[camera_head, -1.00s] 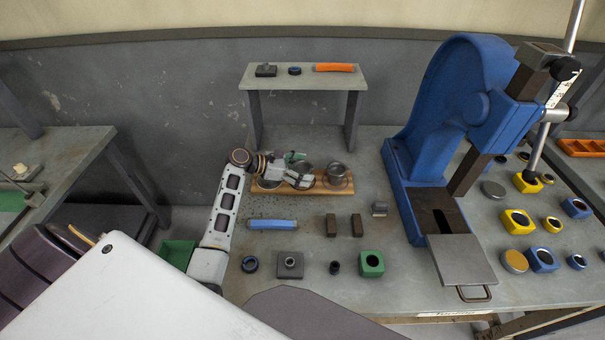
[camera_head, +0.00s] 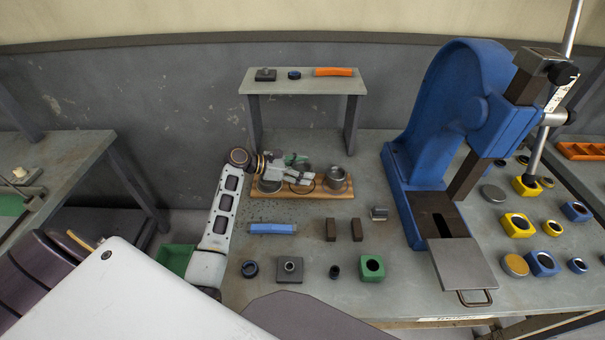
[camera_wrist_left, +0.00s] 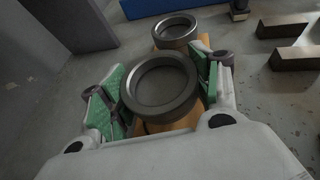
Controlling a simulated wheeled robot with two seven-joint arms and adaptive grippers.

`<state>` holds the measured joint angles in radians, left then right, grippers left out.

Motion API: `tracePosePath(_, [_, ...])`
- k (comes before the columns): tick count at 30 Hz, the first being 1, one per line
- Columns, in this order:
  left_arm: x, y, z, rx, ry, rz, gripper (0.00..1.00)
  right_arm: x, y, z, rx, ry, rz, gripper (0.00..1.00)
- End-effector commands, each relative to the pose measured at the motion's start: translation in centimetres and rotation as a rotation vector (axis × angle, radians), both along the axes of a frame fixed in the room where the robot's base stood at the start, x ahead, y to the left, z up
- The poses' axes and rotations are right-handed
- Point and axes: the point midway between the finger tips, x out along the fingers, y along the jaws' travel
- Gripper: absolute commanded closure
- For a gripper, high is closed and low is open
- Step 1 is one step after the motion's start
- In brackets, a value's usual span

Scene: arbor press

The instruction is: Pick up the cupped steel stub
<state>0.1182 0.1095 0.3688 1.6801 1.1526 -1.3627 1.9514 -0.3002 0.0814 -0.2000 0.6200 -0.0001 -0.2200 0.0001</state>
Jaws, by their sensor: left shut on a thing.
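The cupped steel stub (camera_wrist_left: 160,85) is a round dark-grey steel piece with a wide shallow recess facing up. In the left wrist view it sits between the green pads of my left gripper (camera_wrist_left: 158,98), which is shut on it from both sides. In the head view my left gripper (camera_head: 300,172) is over the wooden board (camera_head: 342,196) and partly covers the stub. Whether the stub is clear of the board is hard to tell. Another steel cup (camera_head: 336,180) stands at the board's right end and shows behind the stub in the wrist view (camera_wrist_left: 175,28).
A third round steel piece (camera_head: 270,185) is at the board's left end. A raised shelf (camera_head: 300,87) stands behind. The blue arbor press (camera_head: 430,130) is to the right. In front lie a blue bar (camera_head: 272,228), two brown blocks (camera_head: 331,230) and a green block (camera_head: 372,268).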

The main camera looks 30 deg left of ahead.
Motion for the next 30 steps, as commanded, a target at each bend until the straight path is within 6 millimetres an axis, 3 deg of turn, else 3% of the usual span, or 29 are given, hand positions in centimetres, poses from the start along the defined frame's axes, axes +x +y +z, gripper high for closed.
tracePosePath(15, [0.1, 0.0, 7.2, 0.002, -0.006, -0.001, 0.78, 0.0, 0.0, 0.2, 0.000, 0.000, 0.000, 0.17])
tracePosePath(21, [0.1, 0.0, 8.3, 0.000, -0.005, -0.001, 0.78, 0.0, 0.0, 0.2, 0.000, 0.000, 0.000, 0.17])
tracePosePath(30, [0.1, 0.0, 8.4, 0.000, -0.003, -0.001, 0.78, 0.0, 0.2, 0.2, 0.002, -0.001, -0.001, 0.17])
